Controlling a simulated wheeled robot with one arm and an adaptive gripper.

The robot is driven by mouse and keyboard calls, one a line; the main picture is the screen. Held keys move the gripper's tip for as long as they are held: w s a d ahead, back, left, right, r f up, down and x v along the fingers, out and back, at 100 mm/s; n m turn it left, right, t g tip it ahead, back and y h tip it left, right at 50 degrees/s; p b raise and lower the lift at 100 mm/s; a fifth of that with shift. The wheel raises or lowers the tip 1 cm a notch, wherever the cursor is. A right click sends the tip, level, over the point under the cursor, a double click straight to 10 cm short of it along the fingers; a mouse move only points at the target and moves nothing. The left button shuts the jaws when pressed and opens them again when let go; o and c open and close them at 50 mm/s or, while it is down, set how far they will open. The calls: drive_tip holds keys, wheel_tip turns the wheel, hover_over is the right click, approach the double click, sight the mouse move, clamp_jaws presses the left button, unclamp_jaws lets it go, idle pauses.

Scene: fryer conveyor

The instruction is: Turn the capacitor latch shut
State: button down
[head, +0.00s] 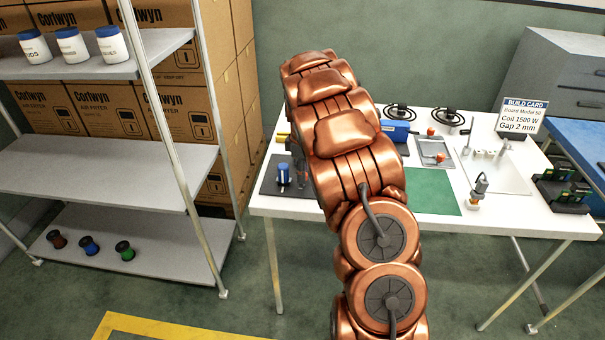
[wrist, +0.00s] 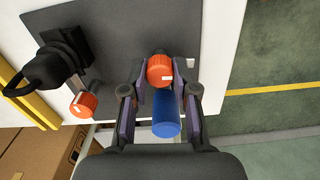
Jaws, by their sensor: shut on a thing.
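In the wrist view, an orange knob with a white mark (wrist: 160,71) sits between the fingertips of my gripper (wrist: 159,66), which is shut on it. I take this knob to be the capacitor latch. A blue cylinder (wrist: 166,116), probably the capacitor, lies just below the knob in the picture, between the finger bases. Whether the latch is open or shut is not clear. In the head view, a blue cylinder (head: 283,174) stands on the dark mat (head: 301,189) at the table's left end. My arm hides most of my gripper there.
In the wrist view, a second orange knob (wrist: 83,104) is left of my gripper, beside a black clamp-like part (wrist: 55,62). The white table (head: 335,213) also carries a green mat (head: 433,192), a grey tray (head: 432,152) and a build card (head: 522,115). Shelves (head: 100,160) stand left.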

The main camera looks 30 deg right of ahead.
drive_tip(key=m+b, duration=0.2)
drive_tip(key=m, duration=0.2)
drive_tip(key=shift+f, duration=0.2)
drive_tip(key=m+b, duration=0.2)
drive_tip(key=m, duration=0.2)
drive_tip(key=shift+m, duration=0.4)
drive_tip(key=m+b, duration=0.1)
drive_tip(key=m, duration=0.3)
drive_tip(key=shift+r+m+b, duration=0.1)
drive_tip(key=shift+m+b, duration=0.35)
drive_tip(key=shift+m, duration=1.55)
drive_tip(key=c, duration=0.9)
unclamp_jaws()
drive_tip(key=shift+r, duration=0.1)
